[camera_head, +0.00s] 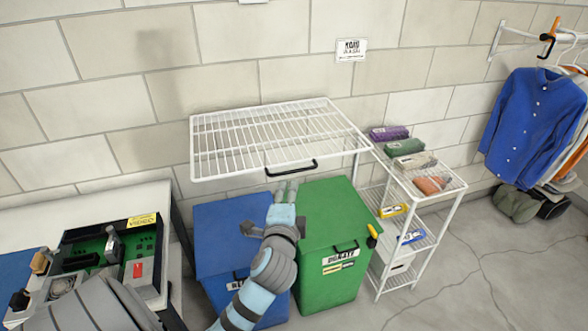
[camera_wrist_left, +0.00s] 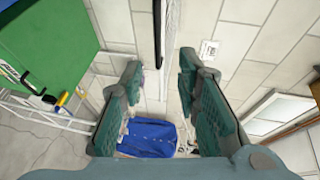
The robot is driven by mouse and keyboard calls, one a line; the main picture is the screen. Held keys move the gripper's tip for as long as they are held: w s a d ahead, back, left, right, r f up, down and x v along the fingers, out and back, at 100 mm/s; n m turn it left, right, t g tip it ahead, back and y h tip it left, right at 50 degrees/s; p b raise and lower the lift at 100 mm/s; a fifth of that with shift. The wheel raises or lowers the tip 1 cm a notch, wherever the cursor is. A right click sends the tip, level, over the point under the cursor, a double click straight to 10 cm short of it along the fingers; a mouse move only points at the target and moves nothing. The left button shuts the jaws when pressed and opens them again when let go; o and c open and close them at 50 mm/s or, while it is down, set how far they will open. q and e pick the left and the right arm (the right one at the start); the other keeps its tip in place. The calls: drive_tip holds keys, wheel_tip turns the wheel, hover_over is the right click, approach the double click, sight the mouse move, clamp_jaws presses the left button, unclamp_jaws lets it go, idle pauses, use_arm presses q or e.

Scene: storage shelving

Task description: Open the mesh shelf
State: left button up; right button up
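The mesh shelf (camera_head: 235,133) is a white wire panel on the wall, standing out roughly level. Its black handle (camera_head: 291,169) is on the front edge, right of the middle. My left gripper (camera_head: 283,192) is just below the handle, with its fingers pointing up towards it. In the left wrist view my left gripper (camera_wrist_left: 160,105) is open, with a wide empty gap. The handle (camera_wrist_left: 158,30) and the shelf's edge (camera_wrist_left: 171,45) show at the top of that view, in line with the gap. Contact with the handle cannot be told. My right gripper is not in view.
A blue bin (camera_head: 225,235) and a green bin (camera_head: 338,220) stand below the shelf. A white rack (camera_head: 430,235) with rolled cloths is to the right. A table (camera_head: 70,210) with an open box is at left. Blue clothing (camera_head: 530,115) hangs at far right.

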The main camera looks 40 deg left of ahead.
sight(294, 172)
use_arm(q)
drive_tip(key=b+x, duration=0.1)
drive_tip(key=x, duration=1.2)
drive_tip(key=shift+f, duration=0.2)
clamp_jaws()
drive_tip(key=shift+f, duration=0.1)
